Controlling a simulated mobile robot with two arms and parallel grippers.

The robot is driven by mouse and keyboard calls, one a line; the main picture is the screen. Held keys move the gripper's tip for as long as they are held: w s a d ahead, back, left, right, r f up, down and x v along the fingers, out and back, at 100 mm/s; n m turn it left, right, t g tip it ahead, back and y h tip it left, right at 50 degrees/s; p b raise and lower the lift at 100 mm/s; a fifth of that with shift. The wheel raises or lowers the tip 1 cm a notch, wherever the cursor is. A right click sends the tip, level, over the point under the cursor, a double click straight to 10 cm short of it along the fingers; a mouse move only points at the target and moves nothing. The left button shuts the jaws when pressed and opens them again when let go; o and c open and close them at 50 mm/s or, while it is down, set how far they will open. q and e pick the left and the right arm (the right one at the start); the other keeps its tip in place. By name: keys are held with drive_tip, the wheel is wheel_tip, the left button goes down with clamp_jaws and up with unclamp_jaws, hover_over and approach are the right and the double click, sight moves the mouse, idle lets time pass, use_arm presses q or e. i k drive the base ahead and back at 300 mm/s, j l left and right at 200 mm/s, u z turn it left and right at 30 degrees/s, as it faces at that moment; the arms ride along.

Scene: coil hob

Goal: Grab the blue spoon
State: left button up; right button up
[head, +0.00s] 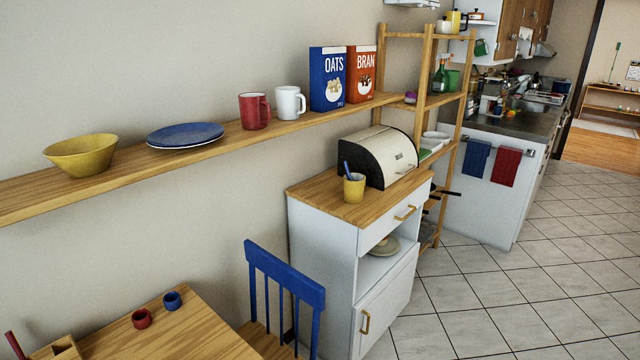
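A thin blue handle (347,168) sticks up out of a yellow cup (354,188) and leans to the left. The cup hides its lower end, so I cannot tell for sure that it is a spoon. The cup stands on the wooden top of a white cabinet (320,240), near its front left part. Neither of my grippers is in view.
A bread box (378,157) stands just behind the cup. A wall shelf (210,143) with dishes and cereal boxes runs above. A blue chair (284,280) and a wooden table (160,335) stand in front of the cabinet. Tiled floor (500,300) at the right is clear.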

sight(347, 167)
drive_tip(key=i+l+u, duration=0.2)
drive_tip(key=l+u, duration=0.2)
drive_tip(key=l, duration=0.15)
drive_tip(key=i+l+u, duration=0.15)
drive_tip(key=l, duration=0.2)
drive_tip(key=i+l+u, duration=0.2)
drive_tip(key=k+l, duration=0.1)
